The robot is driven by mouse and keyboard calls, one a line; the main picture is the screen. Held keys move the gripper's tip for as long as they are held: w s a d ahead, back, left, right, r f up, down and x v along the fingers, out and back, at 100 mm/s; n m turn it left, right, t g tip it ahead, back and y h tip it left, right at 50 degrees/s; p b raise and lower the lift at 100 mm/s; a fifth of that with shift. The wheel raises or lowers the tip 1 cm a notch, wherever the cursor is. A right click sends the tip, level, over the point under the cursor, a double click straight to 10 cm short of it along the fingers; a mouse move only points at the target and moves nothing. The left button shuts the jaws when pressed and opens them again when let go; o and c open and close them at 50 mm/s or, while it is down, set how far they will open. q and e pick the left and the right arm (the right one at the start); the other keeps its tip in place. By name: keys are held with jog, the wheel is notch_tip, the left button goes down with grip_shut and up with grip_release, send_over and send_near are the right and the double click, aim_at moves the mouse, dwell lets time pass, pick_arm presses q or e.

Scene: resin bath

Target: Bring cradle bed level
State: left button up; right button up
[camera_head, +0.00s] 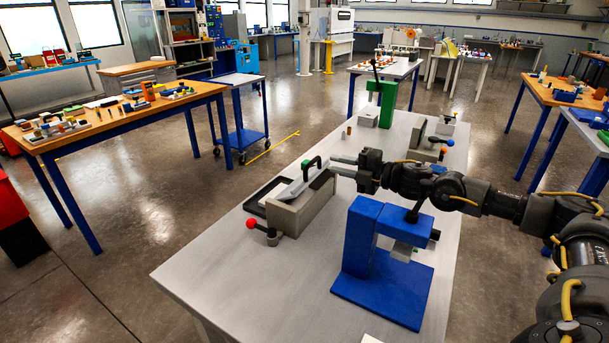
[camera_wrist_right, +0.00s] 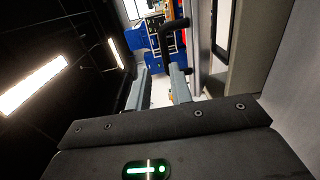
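The cradle is a grey box (camera_head: 305,207) on the light grey table, left of the blue press. Its pale bed (camera_head: 292,189) sits tilted in the top, with a black arched handle (camera_head: 313,164) standing up from it. My right gripper (camera_head: 332,164) comes in from the right, its fingers pointing left at the handle, just short of it. The fingers are apart and empty. In the right wrist view the two grey fingers (camera_wrist_right: 160,80) are spread, with the black handle (camera_wrist_right: 176,36) beyond and slightly right of them. My left gripper is not in view.
A red-knobbed lever (camera_head: 251,224) stands at the cradle's front. A blue press (camera_head: 375,245) stands close to its right, below my right arm. A green lever press (camera_head: 388,100) and a small block with an orange knob (camera_head: 430,145) are further back. The table's front left is clear.

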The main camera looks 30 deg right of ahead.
aim_at(314, 160)
jog(key=p+x, duration=0.3)
jog(key=x, duration=0.6)
jog(key=shift+w+a+f, duration=0.1)
jog(key=shift+w+a, duration=0.05)
jog(key=shift+w, duration=0.05)
jog(key=shift+w+a+f, duration=0.15)
jog(key=shift+w+a, duration=0.2)
jog(key=shift+w, duration=0.25)
jog(key=shift+c, duration=0.2)
grip_shut()
jog(key=shift+w, duration=0.1)
